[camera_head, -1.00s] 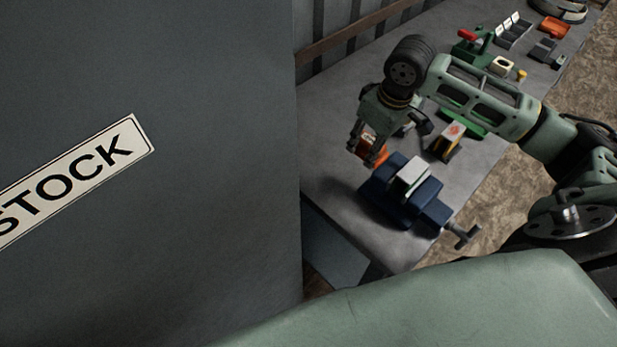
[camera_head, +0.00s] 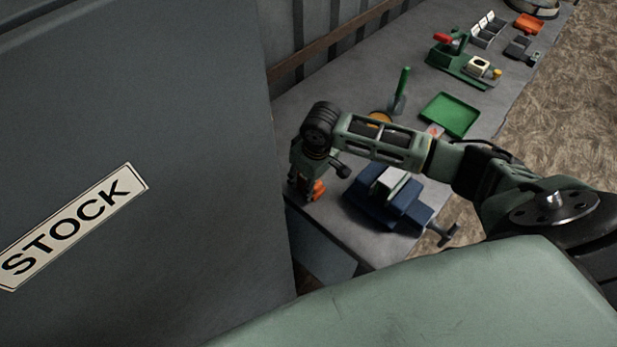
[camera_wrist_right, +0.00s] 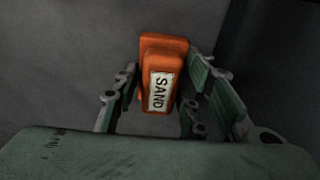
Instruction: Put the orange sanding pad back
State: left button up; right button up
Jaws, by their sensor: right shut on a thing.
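The orange sanding pad (camera_head: 319,189) is at the near left part of the grey workbench, left of the blue vise (camera_head: 390,196). In the right wrist view the pad (camera_wrist_right: 162,84) shows a white label reading SAND. My right gripper (camera_head: 305,190) points down and is shut on it, with the pad between its two fingers (camera_wrist_right: 160,100). The head view does not show clearly whether the pad touches the bench top. My left gripper is not in view.
A large grey cabinet marked STOCK (camera_head: 220,240) stands close on the left of the pad. On the bench are a green tray (camera_head: 451,115), a green-handled tool (camera_head: 400,92) and a green machine (camera_head: 462,65).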

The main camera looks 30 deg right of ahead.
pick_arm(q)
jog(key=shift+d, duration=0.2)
pick_arm(e)
jog(key=shift+f, duration=0.15)
jog(key=o, duration=1)
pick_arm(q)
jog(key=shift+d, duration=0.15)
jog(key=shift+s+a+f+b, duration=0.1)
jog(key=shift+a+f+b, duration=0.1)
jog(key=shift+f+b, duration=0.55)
pick_arm(e)
notch_tip(320, 180, up, 12)
jog(key=s, duration=0.1)
jog(key=shift+s+d, duration=0.3)
